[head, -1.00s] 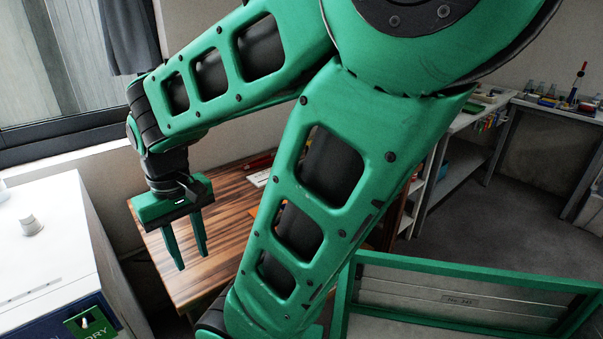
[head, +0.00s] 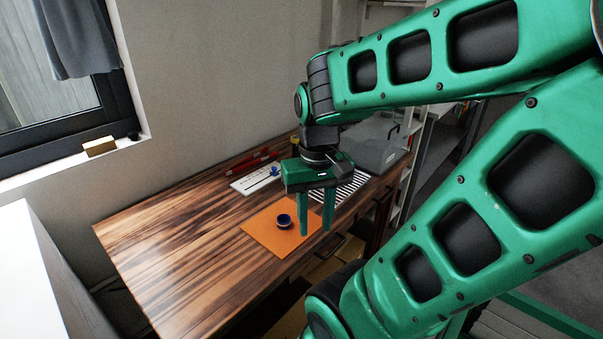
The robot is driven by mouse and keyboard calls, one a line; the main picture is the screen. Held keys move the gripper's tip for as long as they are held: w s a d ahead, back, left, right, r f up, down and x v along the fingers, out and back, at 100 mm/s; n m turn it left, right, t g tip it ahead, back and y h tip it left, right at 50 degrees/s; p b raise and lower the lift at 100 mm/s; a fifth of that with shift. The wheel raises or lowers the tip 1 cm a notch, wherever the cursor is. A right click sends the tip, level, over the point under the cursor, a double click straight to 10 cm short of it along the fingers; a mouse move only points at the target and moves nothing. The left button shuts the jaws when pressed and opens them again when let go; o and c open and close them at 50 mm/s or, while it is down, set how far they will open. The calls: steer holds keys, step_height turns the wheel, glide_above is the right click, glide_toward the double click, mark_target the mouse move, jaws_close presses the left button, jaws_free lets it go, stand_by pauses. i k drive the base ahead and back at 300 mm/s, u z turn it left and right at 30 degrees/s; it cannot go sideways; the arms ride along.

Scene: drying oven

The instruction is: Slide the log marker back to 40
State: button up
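A white log strip (head: 255,181) with dark marks lies flat toward the back of the wooden table. A small blue marker (head: 274,171) stands near its right end; its scale numbers are too small to read. My gripper (head: 316,231) points down, in the picture to the right of and nearer than the strip. Its two green fingers are apart with nothing between them. They appear above the table's front right, beside an orange mat (head: 262,236); their exact height is unclear.
A dark blue round cup (head: 284,221) sits on the orange mat. Red pens (head: 252,162) lie behind the strip. A striped rack (head: 349,187) and a grey box (head: 378,147) stand to the right. The table's left part (head: 165,245) is clear.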

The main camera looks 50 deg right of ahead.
mark_target(274, 168)
steer(key=z, duration=1.45)
steer(key=k, duration=1.15)
steer(key=u, duration=0.45)
steer(key=i, duration=1.05)
